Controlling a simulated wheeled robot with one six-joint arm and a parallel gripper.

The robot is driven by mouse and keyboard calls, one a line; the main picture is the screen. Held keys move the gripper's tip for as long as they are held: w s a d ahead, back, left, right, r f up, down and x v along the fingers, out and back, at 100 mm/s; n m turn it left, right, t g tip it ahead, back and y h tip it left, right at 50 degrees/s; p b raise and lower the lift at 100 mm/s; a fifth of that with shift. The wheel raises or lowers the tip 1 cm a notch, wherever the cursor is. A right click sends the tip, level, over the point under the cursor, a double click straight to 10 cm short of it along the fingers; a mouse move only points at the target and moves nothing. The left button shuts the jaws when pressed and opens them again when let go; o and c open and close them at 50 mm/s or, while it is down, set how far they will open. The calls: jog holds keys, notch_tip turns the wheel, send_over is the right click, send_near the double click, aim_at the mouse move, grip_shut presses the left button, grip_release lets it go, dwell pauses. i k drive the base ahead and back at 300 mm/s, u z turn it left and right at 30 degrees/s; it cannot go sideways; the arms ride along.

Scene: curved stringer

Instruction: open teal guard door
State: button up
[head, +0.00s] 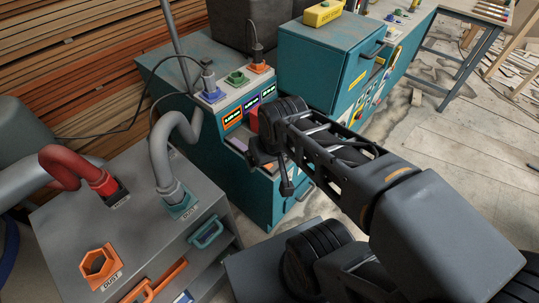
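The teal guard door (361,78) appears to be the front panel of a raised teal box on the teal machine. It looks closed, with a dark handle (372,52) near its top and a small yellow label. My gripper (270,167) is in front of the machine's control panel, left of and below this door, and apart from its handle. My own wrist and arm hide part of the gripper, and its fingers are too dark and small to tell whether they are open or shut.
A grey cabinet (75,225) with hoses and an orange hexagonal port (99,264) stands at the lower left. A yellow box (322,13) sits on top of the teal box. Stacked planks (90,60) line the back. The wooden floor (470,170) at right is mostly clear.

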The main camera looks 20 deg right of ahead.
aim_at(359, 62)
jog(key=z, duration=1.4)
jog(key=k, duration=0.5)
jog(key=z, duration=1)
jog(key=i, duration=1.05)
jog(key=u, duration=1.8)
